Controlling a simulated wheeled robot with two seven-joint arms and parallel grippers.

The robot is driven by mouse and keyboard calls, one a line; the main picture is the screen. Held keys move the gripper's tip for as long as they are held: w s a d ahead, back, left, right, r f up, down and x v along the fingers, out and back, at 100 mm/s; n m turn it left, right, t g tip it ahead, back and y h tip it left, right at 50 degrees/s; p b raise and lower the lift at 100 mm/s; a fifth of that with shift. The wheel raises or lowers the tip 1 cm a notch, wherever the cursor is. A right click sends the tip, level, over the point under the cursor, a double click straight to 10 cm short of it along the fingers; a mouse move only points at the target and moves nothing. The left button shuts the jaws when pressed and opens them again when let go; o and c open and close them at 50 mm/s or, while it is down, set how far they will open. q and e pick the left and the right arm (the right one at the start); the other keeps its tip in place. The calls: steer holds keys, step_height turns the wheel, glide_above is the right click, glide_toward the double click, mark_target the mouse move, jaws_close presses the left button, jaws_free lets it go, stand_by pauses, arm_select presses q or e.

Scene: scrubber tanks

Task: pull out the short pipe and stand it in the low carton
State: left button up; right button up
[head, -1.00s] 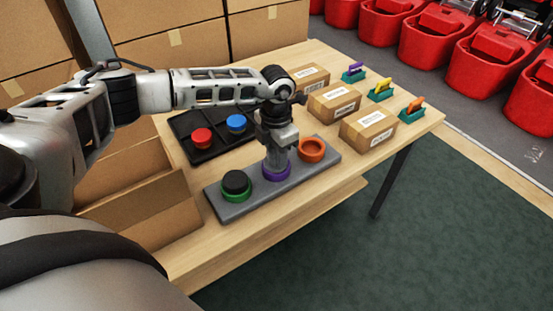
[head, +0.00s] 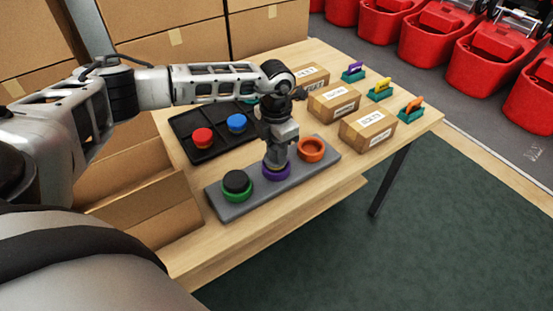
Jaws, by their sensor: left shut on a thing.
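My left gripper (head: 276,163) reaches in from the left and points down at the purple ring (head: 277,174), the middle one of three on the grey block (head: 245,205). It is shut on what I take to be the short pipe in that ring; the fingers hide nearly all of it. The pipe seems to be at the ring still, and I cannot tell whether it has lifted. An open low brown carton (head: 150,215) stands at the table's left end. My right gripper is out of view.
A black disc sits in the green ring (head: 236,196); the orange ring (head: 311,149) looks empty. A black tray (head: 205,153) holds a red knob (head: 202,138) and a blue knob (head: 237,123). Small closed boxes (head: 368,128) and coloured holders (head: 410,113) line the right side.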

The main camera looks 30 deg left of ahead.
arm_select(q)
steer(key=shift+r+p, duration=1.9)
steer(key=shift+r, duration=0.65)
